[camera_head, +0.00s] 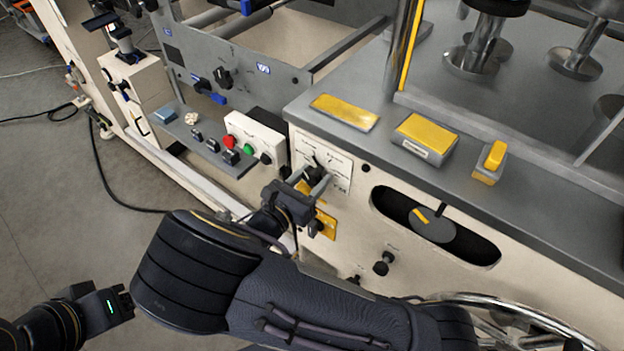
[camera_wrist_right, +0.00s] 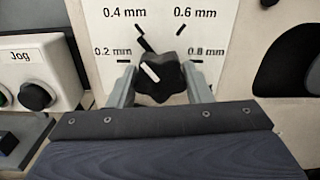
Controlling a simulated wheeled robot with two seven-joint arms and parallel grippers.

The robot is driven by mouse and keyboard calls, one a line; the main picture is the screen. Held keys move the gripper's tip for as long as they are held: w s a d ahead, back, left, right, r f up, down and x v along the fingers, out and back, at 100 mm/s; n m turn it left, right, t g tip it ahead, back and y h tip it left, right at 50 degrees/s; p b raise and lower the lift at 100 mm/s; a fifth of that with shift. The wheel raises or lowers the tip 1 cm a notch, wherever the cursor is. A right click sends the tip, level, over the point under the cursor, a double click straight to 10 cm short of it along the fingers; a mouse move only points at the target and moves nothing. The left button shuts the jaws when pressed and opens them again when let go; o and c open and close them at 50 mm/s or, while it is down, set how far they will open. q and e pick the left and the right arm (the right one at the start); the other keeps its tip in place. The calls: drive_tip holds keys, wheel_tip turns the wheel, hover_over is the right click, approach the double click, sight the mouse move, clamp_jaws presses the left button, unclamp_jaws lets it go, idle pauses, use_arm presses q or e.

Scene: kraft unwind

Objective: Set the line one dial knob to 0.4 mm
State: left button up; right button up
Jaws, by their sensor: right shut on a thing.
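The black dial knob (camera_wrist_right: 160,76) sits on a white dial plate (camera_wrist_right: 88,22) marked 0.2, 0.4, 0.6 and 0.8 mm. The white line on the knob slants up and left, toward the side between the 0.2 and 0.4 mm marks. My right gripper (camera_wrist_right: 158,88) is shut on the knob, with one grey finger on each side. In the head view the knob (camera_head: 314,173) is partly covered by my right gripper (camera_head: 318,182). My left gripper (camera_head: 122,302) is low at the left, away from the panel; its jaws are unclear.
A button box (camera_head: 258,136) with red, green and black controls is left of the dial, and its Jog knob (camera_wrist_right: 35,97) shows in the wrist view. Right of the dial is an oval slot (camera_head: 470,243) with a dark round part. Yellow-topped blocks (camera_head: 427,137) stand on the ledge above.

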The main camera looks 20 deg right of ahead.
drive_tip(key=shift+f+m, duration=0.1)
drive_tip(key=shift+m, duration=0.4)
idle(0.3)
drive_tip(key=o, duration=1)
drive_tip(key=v, duration=0.7)
drive_tip(key=shift+s+a, duration=0.25)
drive_tip(key=shift+a, duration=0.1)
